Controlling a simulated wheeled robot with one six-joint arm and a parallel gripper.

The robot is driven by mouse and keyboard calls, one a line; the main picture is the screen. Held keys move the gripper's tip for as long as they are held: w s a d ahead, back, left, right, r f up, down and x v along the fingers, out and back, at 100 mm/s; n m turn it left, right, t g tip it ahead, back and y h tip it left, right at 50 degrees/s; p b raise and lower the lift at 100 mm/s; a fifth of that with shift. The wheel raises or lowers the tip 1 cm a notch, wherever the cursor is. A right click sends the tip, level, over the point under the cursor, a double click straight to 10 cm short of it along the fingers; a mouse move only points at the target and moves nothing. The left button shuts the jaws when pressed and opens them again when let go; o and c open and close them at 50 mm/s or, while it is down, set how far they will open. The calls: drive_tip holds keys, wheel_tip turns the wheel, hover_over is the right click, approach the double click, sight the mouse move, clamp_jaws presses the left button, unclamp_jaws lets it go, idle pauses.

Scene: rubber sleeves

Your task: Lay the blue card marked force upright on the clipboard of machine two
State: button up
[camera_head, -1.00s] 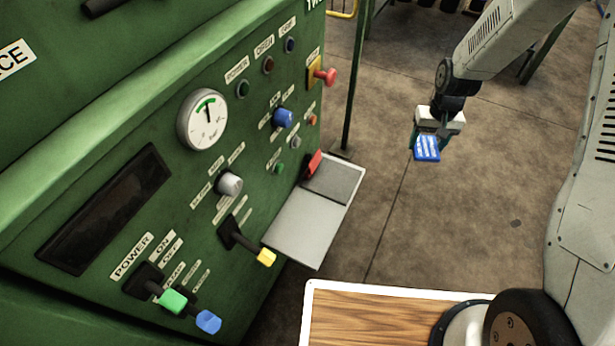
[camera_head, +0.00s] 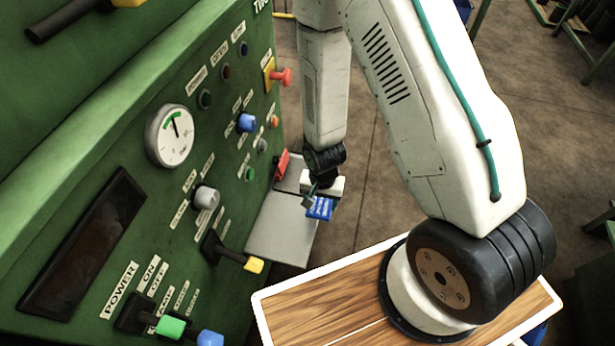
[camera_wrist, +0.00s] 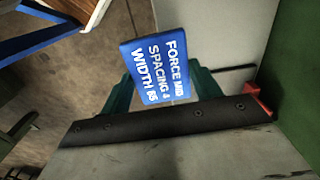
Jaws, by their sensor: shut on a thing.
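The blue card (camera_head: 320,208) is in my gripper (camera_head: 316,194), in front of the clipboard's right edge in the head view; I cannot tell its height above it. In the wrist view the card (camera_wrist: 160,70) shows white lettering, "FORCE MID SPACING", turned sideways, between the teal fingers of my gripper (camera_wrist: 163,88). The grey clipboard (camera_head: 279,236) sticks out from the green machine (camera_head: 85,130), whose top label is cut off. Its red clip (camera_head: 282,164) is on the machine side. The wrist view shows part of the clipboard (camera_wrist: 238,40) and the clip (camera_wrist: 257,102).
The machine's panel carries a gauge (camera_head: 171,136), a red knob (camera_head: 285,77), a yellow-tipped lever (camera_head: 253,265) and several other controls close to the clipboard. A wooden-topped, white-edged deck (camera_head: 310,305) lies in front. Open floor (camera_head: 375,190) lies to the right of the clipboard.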

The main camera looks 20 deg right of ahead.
drive_tip(key=shift+f, duration=0.2)
drive_tip(key=w, duration=0.5)
drive_tip(key=w+d+f, duration=0.1)
drive_tip(key=w, duration=0.4)
drive_tip(key=w+d, duration=0.1)
drive_tip(key=w, duration=0.4)
drive_tip(key=shift+d+f, duration=0.15)
drive_tip(key=shift+f, duration=1.8)
drive_tip(key=shift+f, duration=0.1)
drive_tip(key=o, duration=1)
